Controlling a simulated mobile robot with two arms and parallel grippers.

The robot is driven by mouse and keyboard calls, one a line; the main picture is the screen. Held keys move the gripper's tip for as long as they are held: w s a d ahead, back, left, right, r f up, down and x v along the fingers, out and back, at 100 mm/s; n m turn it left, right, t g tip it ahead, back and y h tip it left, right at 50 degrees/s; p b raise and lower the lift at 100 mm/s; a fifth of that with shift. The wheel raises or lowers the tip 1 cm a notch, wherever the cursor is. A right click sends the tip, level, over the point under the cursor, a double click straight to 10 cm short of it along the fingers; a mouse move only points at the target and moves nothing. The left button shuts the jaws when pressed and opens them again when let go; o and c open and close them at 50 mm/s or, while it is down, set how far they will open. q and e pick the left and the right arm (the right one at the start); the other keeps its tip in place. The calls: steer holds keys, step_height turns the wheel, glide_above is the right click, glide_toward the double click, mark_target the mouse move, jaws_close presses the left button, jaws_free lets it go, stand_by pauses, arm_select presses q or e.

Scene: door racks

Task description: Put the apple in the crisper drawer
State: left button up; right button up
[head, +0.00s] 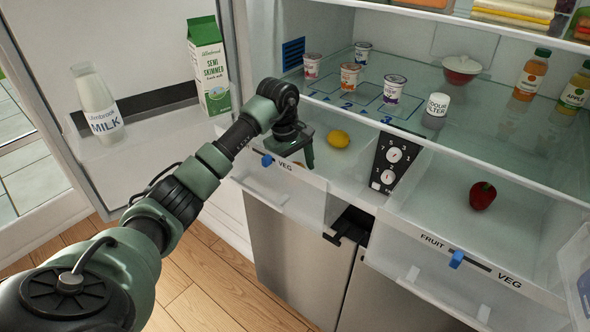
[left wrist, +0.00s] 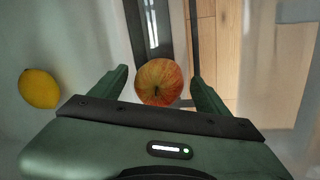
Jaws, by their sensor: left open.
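The apple (left wrist: 159,82), red and yellow, shows in the left wrist view between the two spread fingers of my left gripper (left wrist: 160,88). A little space shows beside it. In the head view my left gripper (head: 303,155) points down at the open left drawer (head: 312,201), marked VEG, near its front. The apple is hidden there behind the gripper and arm. I cannot tell what it rests on. A second open drawer (head: 420,215), marked FRUIT and VEG with a blue slider (head: 456,259), is at the right. My right gripper is not in view.
A lemon (head: 339,138) lies in the left drawer, right of my gripper. A red pepper (head: 482,196) lies in the right drawer. A dial panel (head: 390,165) stands between the drawers. The glass shelf above holds several pots (head: 350,76). The open door (head: 150,125) holds milk.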

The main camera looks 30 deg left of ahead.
arm_select(q)
step_height(320, 180, up, 12)
steer(key=s, duration=0.2)
steer(key=shift+a+b, duration=0.45)
